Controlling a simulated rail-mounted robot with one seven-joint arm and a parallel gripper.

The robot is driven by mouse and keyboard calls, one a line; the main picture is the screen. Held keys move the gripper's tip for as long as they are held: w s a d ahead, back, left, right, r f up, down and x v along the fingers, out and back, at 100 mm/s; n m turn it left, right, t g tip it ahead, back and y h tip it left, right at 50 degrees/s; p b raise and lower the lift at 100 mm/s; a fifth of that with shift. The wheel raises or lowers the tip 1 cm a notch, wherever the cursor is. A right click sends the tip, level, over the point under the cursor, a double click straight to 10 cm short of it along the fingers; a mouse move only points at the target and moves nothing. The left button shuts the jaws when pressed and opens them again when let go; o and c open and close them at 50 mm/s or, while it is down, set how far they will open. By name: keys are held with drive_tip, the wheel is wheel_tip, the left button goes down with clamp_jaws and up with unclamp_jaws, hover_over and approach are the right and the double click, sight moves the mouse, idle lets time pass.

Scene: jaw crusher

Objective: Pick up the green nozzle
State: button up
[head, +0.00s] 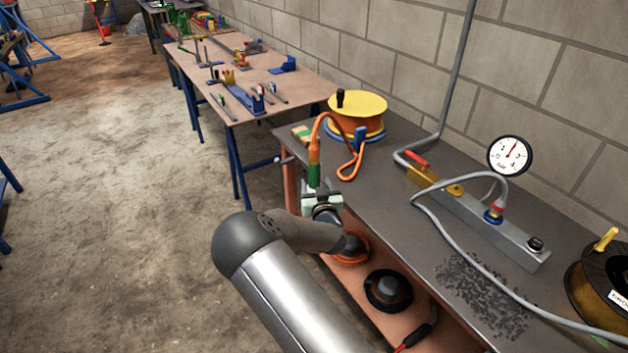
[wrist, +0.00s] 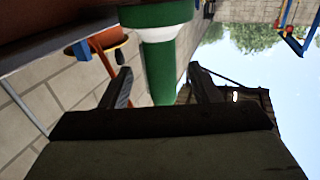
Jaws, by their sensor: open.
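The green nozzle (head: 314,175) hangs below an orange fitting (head: 314,150) near the left end of the dark bench. An orange hose (head: 357,160) loops from the fitting to the yellow-topped reel. My gripper (head: 321,198) is at the lower end of the nozzle. In the wrist view the nozzle (wrist: 162,72) runs down between the two spread fingers of my gripper (wrist: 158,72), with visible gaps on both sides. The nozzle's lower tip is partly hidden by my gripper. I cannot tell how deep it sits between the fingers.
The dark bench (head: 400,222) carries the reel (head: 357,115), a metal manifold (head: 490,225) with a pressure gauge (head: 509,156), a grey hose and dark grit. A blue-legged table (head: 245,75) with tools stands behind. The concrete floor at left (head: 110,180) is open.

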drive_tip(key=x, duration=0.3)
drive_tip(key=shift+w+a, duration=0.2)
drive_tip(key=shift+w, duration=0.15)
drive_tip(key=c, duration=1.2)
wheel_tip(320, 180, up, 19)
drive_tip(key=shift+r, duration=0.15)
wheel_tip(320, 180, up, 13)
drive_tip(key=p, duration=0.4)
hover_over(315, 180)
drive_tip(key=w, duration=0.2)
drive_tip(key=shift+s+a, duration=0.2)
drive_tip(key=shift+s, duration=0.05)
drive_tip(key=shift+f, duration=0.25)
